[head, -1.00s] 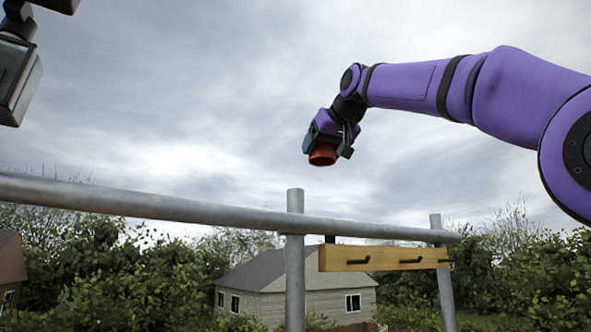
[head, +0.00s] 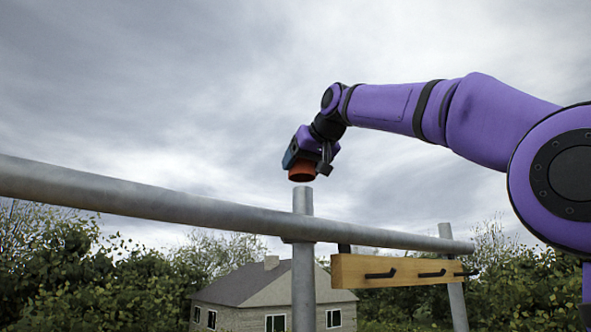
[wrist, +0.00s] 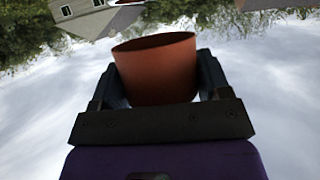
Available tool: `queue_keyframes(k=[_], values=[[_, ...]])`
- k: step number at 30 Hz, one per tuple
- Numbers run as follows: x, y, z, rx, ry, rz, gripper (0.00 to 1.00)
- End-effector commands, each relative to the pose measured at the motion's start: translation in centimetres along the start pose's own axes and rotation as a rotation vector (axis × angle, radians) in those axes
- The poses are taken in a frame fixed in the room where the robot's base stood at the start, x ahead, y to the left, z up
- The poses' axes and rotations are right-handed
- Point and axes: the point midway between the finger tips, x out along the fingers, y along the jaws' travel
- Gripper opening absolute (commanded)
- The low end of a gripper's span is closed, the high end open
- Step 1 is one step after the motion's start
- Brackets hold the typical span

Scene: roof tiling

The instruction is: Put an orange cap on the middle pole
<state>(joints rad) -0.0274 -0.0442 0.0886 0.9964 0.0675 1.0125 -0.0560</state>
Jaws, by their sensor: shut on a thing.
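My gripper (head: 303,166) is shut on an orange cap (head: 302,173). In the wrist view the cap (wrist: 155,68) sits between the two dark fingers, with its open rim facing away from the palm. In the head view the cap is just above the top of the middle pole (head: 303,200), nearly in line with it. A slight gap seems to show between them, but the depth between cap and pole is hard to tell. The pole is a grey upright metal tube and its top is bare.
A grey horizontal rail (head: 150,202) crosses in front of the middle pole below its top. Another pole (head: 450,270) stands at the right. A wooden board with black hooks (head: 395,271) hangs under the rail. A house (head: 270,290) and bushes lie behind.

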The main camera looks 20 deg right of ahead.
Motion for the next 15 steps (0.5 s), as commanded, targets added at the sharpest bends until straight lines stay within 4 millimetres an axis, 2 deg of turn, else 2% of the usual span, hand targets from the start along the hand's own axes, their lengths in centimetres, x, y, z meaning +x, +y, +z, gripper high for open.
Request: queue_keyframes(k=[15], values=[[1.6,0.0,3.9,0.000,-0.001,0.000,0.47]])
